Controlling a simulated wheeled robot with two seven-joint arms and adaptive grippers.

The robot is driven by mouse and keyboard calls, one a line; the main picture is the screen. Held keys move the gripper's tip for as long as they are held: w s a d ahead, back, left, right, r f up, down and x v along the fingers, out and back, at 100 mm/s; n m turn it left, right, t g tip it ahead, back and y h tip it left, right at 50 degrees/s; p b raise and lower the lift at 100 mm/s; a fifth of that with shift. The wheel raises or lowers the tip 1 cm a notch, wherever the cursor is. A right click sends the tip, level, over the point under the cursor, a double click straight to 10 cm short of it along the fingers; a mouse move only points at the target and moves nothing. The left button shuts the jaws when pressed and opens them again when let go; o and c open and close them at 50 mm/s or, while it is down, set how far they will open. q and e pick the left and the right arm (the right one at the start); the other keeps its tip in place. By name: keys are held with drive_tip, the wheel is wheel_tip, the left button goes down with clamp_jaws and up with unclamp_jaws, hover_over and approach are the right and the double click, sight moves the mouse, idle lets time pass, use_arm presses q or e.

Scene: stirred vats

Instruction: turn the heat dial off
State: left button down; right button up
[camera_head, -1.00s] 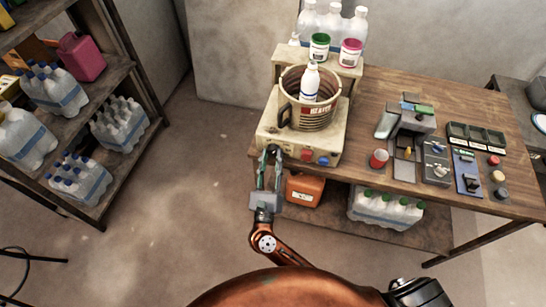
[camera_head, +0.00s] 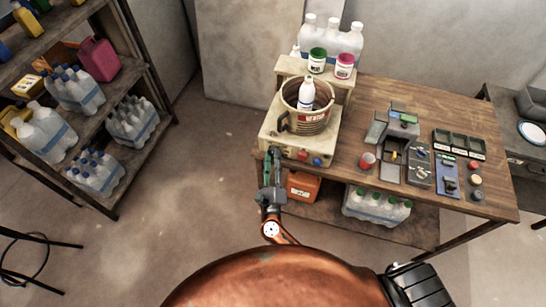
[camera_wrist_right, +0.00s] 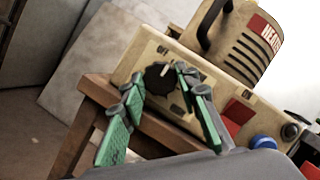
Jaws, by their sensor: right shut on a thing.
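The heat dial (camera_wrist_right: 158,78) is a round black knob with a pale mark on the front panel of a cream heater base (camera_head: 272,128). My right gripper (camera_wrist_right: 156,78) has its green-padded fingers on either side of the dial and is shut on it. In the head view the right gripper (camera_head: 272,154) reaches the left end of the front panel, and its fingers hide the dial there. My left gripper is not in view.
A red button (camera_head: 302,155) and a blue knob (camera_head: 317,161) sit right of the dial. An orange container (camera_head: 301,187) is below.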

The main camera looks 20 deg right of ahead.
idle(0.3)
drive_tip(key=o, duration=1.2)
drive_tip(key=shift+c, duration=0.2)
drive_tip(key=shift+s, duration=0.1)
drive_tip(key=v, duration=1.2)
